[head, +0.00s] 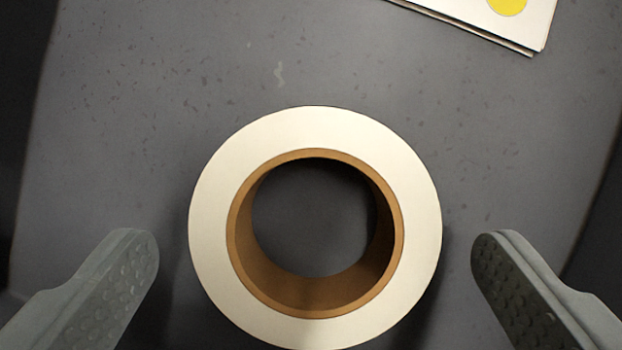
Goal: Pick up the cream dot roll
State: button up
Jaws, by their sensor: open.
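The cream roll (211,225) lies flat on a dark grey speckled surface, its brown core facing up toward the camera. The surface shows through the hole in its middle. My gripper (315,240) is open, with one grey finger to the left of the roll and one to the right. There is a visible gap between each finger and the roll's outer edge. No dots can be made out on the roll from here. How high the fingertips are above the surface cannot be told.
The grey surface (150,110) is clear around the roll. A stack of white cards or sheets (445,8) with a yellow dot lies at the top right, apart from the roll. Dark edges of the surface show at the far left and right.

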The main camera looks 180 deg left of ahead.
jog(key=shift+x, duration=1.15)
jog(key=shift+c, duration=0.5)
jog(key=c, duration=1)
jog(key=shift+r, duration=0.1)
